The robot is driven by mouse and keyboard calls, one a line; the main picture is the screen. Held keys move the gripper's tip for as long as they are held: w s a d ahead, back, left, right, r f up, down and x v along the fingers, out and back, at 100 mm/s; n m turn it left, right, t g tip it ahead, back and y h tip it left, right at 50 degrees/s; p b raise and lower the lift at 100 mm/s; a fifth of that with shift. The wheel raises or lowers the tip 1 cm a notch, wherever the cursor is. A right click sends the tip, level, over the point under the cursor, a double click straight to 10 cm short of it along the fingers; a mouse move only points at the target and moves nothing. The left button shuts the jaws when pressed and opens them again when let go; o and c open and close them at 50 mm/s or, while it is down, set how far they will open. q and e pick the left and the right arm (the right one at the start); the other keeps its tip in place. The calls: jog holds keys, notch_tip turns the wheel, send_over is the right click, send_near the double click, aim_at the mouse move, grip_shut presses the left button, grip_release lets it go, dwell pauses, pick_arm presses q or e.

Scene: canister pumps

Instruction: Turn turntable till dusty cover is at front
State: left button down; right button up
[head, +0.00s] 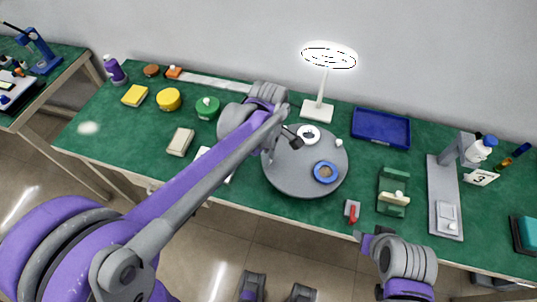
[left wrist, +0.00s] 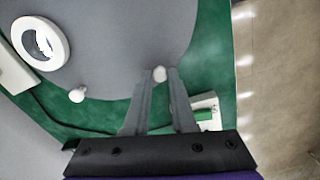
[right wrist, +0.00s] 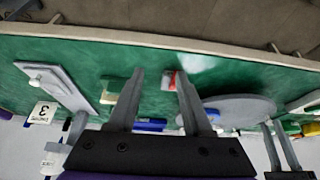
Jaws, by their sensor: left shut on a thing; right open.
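The turntable (head: 290,182) is a round grey disc on the green bench. A white ring-shaped piece (head: 308,131) lies near its back and a blue ring-shaped piece (head: 317,174) near its front right. I cannot tell which is dusty. A white knob (head: 339,142) stands at the back right rim. My left gripper (head: 296,139) reaches over the back left part; in the left wrist view it is shut on another white knob (left wrist: 159,74) at the disc's edge. The white ring also shows there (left wrist: 58,48). My right gripper (right wrist: 160,75) is open and empty, off the bench's front edge.
A white ring lamp (head: 318,110) stands behind the turntable, beside a blue tray (head: 380,128). To the right are a red-and-grey switch box (head: 352,211), a green block fixture (head: 393,190) and a grey stand (head: 440,200). Yellow and green tins (head: 168,99) stand left.

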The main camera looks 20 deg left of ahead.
pick_arm(q)
jog(key=shift+w+a, duration=0.1)
jog(key=shift+w, duration=0.1)
dwell(0.4)
jog(key=shift+w+a+m, duration=0.25)
jog(key=shift+w+m, duration=0.4)
jog(key=shift+m, duration=0.15)
jog(key=shift+w+a+m, duration=0.2)
jog(key=shift+w+m, duration=0.45)
jog(key=shift+m, duration=0.15)
jog(key=shift+w+a+m, duration=0.1)
jog(key=shift+w+m, duration=1.3)
jog(key=shift+w+d+m, duration=0.2)
jog(key=shift+w+m, duration=1.2)
jog(key=shift+m, duration=0.1)
jog(key=shift+w+d+m, duration=0.3)
jog(key=shift+w+m, duration=0.35)
jog(key=shift+m, duration=0.05)
jog(key=shift+w+d+m, duration=0.3)
jog(key=shift+w+m, duration=0.35)
jog(key=shift+m, duration=0.05)
jog(key=c, duration=0.7)
grip_release()
jog(key=shift+c, duration=0.2)
